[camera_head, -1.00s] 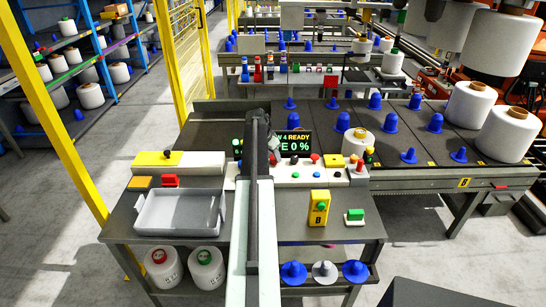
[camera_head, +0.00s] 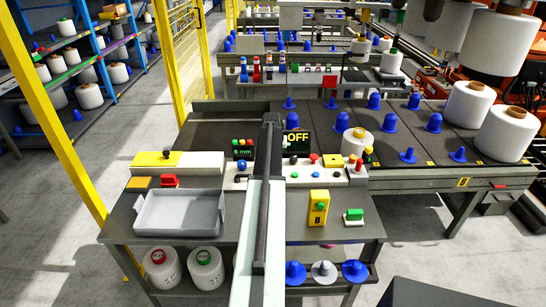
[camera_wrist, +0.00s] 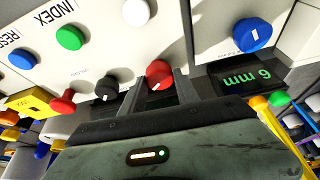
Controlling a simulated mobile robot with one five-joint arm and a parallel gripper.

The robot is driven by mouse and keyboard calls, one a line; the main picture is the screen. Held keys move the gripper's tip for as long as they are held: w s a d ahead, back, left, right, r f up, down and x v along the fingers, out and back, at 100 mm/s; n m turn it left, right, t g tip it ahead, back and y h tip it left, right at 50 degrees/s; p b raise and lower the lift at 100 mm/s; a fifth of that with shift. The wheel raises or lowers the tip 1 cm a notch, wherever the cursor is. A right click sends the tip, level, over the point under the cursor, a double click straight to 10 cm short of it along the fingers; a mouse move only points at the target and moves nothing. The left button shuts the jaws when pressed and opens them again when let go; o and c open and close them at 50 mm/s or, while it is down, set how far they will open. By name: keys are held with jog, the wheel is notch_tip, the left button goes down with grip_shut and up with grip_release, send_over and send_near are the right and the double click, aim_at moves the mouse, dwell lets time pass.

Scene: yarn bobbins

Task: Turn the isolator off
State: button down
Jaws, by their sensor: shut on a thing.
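The isolator appears to be the red round knob (camera_wrist: 158,73) with a pale pointer line, on the white control panel in the wrist view. My gripper (camera_wrist: 160,90) is shut on this knob, one finger on each side. The pointer lies slanted in the wrist view. In the head view my arm covers the knob and the gripper. The black display (camera_head: 297,138) behind the panel reads "OFF", partly hidden by my arm.
Close to my gripper are a black knob (camera_wrist: 106,87), a white button (camera_wrist: 136,12), a blue knob (camera_wrist: 252,35) and a "6 mm" display (camera_wrist: 247,78). A grey tray (camera_head: 180,217) and a yellow box (camera_head: 318,208) stand on the bench.

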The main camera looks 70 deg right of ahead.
jog(key=n+t+y, duration=0.1)
jog(key=n, duration=0.3)
jog(key=shift+s, duration=0.2)
jog(key=shift+s+d+n+t+y, duration=0.1)
jog(key=shift+n+t+y, duration=0.3)
jog(key=shift+n, duration=1)
jog(key=shift+d+n+t+y, duration=0.1)
jog(key=shift+n+t+y, duration=0.3)
jog(key=shift+n, duration=1)
jog(key=shift+a, duration=0.1)
jog(key=c, duration=0.9)
grip_release()
jog(key=p+v, duration=0.7)
jog(key=shift+s+r, duration=0.15)
jog(key=shift+r, duration=0.2)
